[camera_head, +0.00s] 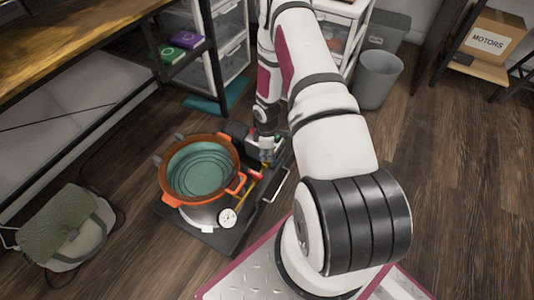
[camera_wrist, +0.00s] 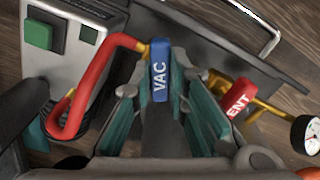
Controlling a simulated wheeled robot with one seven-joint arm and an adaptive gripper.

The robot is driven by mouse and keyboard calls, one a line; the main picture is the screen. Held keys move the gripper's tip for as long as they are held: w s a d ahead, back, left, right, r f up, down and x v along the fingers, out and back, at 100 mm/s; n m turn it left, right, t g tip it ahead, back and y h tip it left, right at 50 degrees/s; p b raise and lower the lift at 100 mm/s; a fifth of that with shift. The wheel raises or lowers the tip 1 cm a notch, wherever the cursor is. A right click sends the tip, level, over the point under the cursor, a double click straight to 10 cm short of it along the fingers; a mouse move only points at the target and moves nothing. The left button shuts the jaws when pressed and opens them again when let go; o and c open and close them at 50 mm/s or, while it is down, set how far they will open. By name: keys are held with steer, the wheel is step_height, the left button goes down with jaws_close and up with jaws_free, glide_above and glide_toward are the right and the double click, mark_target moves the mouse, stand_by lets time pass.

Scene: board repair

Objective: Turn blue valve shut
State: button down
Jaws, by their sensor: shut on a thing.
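The blue valve handle (camera_wrist: 160,70), lettered VAC, is in the upper middle of the wrist view, its long side running up the picture. My gripper (camera_wrist: 163,88) has its teal-padded fingers on either side of the handle and is shut on it. In the head view my gripper (camera_head: 266,152) reaches down between the pot and the pump, and the blue handle is too small and covered to make out clearly. The valve's stem and body are mostly hidden beneath the handle and fingers.
A red valve handle (camera_wrist: 239,98) on brass piping sits close right of my fingers, with a gauge (camera_wrist: 306,134) beyond. A red hose (camera_wrist: 98,60) runs left toward the pump (camera_wrist: 75,50). The orange-rimmed pot (camera_head: 235,152) stands left of my gripper.

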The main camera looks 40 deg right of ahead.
steer(key=m, duration=0.4)
steer(key=shift+m, duration=0.4)
stand_by(0.4)
steer(key=c, duration=1.6)
jaws_free()
steer(key=shift+o, duration=0.2)
step_height(320, 180, up, 12)
